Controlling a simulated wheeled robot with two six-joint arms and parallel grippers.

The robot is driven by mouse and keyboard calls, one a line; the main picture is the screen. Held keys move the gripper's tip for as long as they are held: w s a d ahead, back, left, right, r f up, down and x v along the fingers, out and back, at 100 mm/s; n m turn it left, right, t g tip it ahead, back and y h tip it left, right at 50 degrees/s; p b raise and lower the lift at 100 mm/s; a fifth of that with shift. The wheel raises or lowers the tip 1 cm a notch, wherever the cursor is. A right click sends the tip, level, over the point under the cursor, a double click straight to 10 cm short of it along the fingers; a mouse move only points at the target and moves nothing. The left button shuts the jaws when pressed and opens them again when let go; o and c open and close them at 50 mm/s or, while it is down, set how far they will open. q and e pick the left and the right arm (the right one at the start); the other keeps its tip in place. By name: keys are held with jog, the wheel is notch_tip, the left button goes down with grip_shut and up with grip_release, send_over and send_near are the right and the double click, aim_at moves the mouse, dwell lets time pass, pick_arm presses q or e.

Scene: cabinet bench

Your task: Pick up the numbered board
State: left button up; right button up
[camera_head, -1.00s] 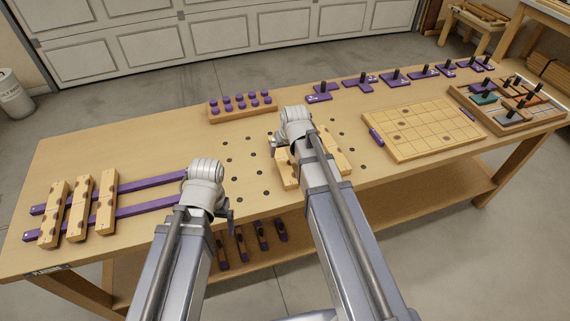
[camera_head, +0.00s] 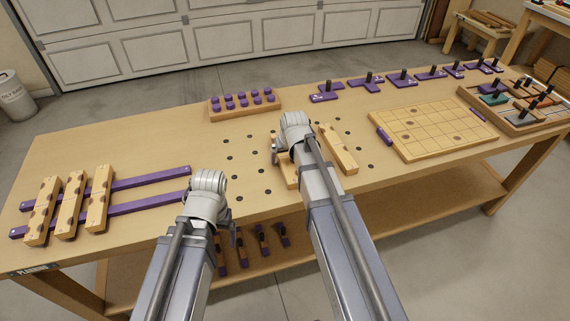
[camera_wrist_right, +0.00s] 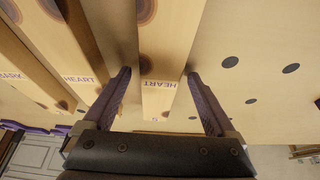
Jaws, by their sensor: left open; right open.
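A pale wooden grid board (camera_head: 436,138) lies flat at the right of the bench, with purple handles (camera_head: 384,136) on its sides; I cannot read numbers on it. Wooden boards (camera_head: 338,150) lie beside my right gripper (camera_head: 280,150), partly hidden by my arm. In the right wrist view the right gripper (camera_wrist_right: 155,95) is open, its fingers on either side of a board marked HEART (camera_wrist_right: 160,65). I cannot tell whether they touch it. More boards (camera_wrist_right: 65,45) with HEART and BARK labels lie beside it. My left gripper (camera_head: 232,228) is open near the bench's front edge, away from these boards.
Three wooden pieces (camera_head: 70,205) lie across purple rails (camera_head: 150,180) at left. A purple-peg block (camera_head: 243,102), purple handled pieces (camera_head: 403,78) and a sorting tray (camera_head: 515,120) line the back and right. Dark holes dot the middle bench top.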

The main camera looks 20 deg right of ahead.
grip_shut()
dwell(0.8)
